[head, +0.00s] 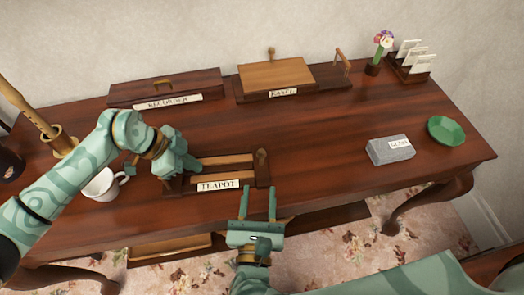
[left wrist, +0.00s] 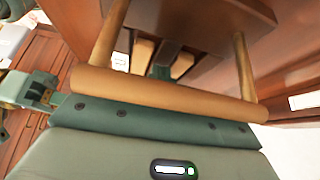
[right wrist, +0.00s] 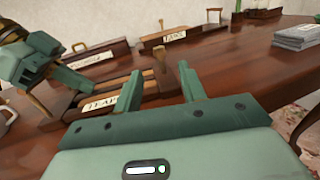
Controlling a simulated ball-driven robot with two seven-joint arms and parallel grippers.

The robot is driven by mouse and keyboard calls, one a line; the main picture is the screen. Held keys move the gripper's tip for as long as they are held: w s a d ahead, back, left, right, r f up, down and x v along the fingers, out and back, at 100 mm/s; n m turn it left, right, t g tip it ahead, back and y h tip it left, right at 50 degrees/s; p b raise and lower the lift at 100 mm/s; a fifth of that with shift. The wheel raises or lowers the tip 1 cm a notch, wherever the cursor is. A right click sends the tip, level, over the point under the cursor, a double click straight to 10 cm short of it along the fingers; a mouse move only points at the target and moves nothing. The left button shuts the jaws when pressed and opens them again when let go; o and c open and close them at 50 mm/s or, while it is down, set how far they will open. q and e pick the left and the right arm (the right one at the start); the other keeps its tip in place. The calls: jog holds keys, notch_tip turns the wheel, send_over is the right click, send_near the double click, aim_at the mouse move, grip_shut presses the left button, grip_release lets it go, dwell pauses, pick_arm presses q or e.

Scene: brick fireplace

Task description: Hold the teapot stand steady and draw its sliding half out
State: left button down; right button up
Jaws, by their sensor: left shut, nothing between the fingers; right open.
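The teapot stand (head: 228,160) is a dark wooden frame with lighter slats and a TEAPOT label (head: 218,186), near the table's front edge. An upright wooden post stands at its right end. My left gripper (head: 184,164) is shut at the stand's left end, nothing between its fingers. In the left wrist view a pale wooden handle bar (left wrist: 165,94) on two posts crosses close in front of the palm, with the shut fingers beyond it. My right gripper (head: 259,188) is open and empty, in front of the stand's right end. The stand also shows in the right wrist view (right wrist: 139,82).
A white cup (head: 103,186) is close left of the stand, below my left arm. Two labelled wooden stands (head: 165,88) (head: 277,75) are at the back. A grey block (head: 390,150) and a green dish (head: 446,130) are at the right. The table between is clear.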

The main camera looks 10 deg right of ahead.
aim_at(262, 157)
jog(key=shift+w, duration=0.3)
jog(key=x, duration=1.1)
jog(key=shift+w+d+f, duration=0.15)
jog(key=shift+f, duration=0.1)
